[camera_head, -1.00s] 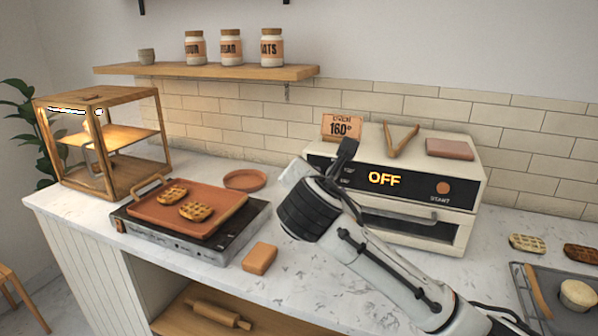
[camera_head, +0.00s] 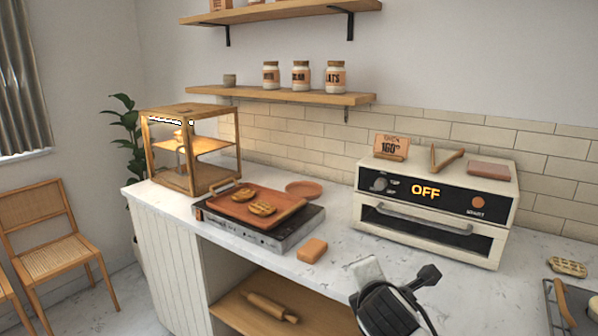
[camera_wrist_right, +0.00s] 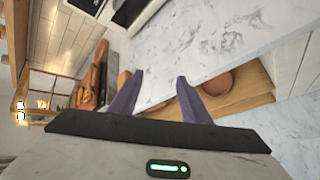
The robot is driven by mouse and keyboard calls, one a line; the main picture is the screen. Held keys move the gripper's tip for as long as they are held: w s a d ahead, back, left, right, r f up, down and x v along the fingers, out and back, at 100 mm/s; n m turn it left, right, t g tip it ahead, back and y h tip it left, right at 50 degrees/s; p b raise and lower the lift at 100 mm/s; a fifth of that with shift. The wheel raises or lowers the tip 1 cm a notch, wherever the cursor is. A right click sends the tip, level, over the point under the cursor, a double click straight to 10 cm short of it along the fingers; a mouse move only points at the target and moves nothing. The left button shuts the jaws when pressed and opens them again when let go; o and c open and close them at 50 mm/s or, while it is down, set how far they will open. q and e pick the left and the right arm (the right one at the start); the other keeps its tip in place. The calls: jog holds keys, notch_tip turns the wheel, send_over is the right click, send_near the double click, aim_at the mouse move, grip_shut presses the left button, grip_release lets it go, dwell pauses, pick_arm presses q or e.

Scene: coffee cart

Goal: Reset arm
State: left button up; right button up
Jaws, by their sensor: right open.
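My right gripper (camera_head: 394,292) is at the bottom of the head view, in front of the counter and below the oven. In the right wrist view my right gripper (camera_wrist_right: 162,84) has its two dark fingers spread apart with nothing between them. It touches no object that I can see. The oven (camera_head: 436,207) stands at the back right of the counter and its display reads OFF. My left gripper is not in view.
A griddle (camera_head: 262,238) holds a terracotta tray (camera_head: 235,208) with two waffles (camera_head: 262,208). An orange block (camera_head: 312,250) lies in front of the oven's left side. A glass display case (camera_head: 190,150) stands at left. A rolling pin (camera_head: 270,307) lies on the lower shelf.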

jog(key=s+a+f+m+g+y, duration=0.1)
jog(key=s+f+m, duration=0.1)
jog(key=s+f, duration=0.35)
jog(key=s+a+f+m+g+y, duration=0.1)
jog(key=s+f+m+y, duration=0.15)
jog(key=f, duration=0.65)
jog(key=s+d+f+m, duration=0.1)
jog(key=s+f+m, duration=0.4)
jog(key=s, duration=0.3)
jog(key=s+d+f+m, duration=0.2)
jog(key=s+f+m, duration=0.3)
jog(key=s, duration=0.4)
jog(key=s+d+f+m+g, duration=0.1)
jog(key=s+f+m, duration=0.4)
jog(key=s, duration=0.3)
jog(key=shift+s+d+f+y, duration=0.2)
jog(key=shift+f+y, duration=0.25)
jog(key=shift+f, duration=0.35)
jog(key=c, duration=0.3)
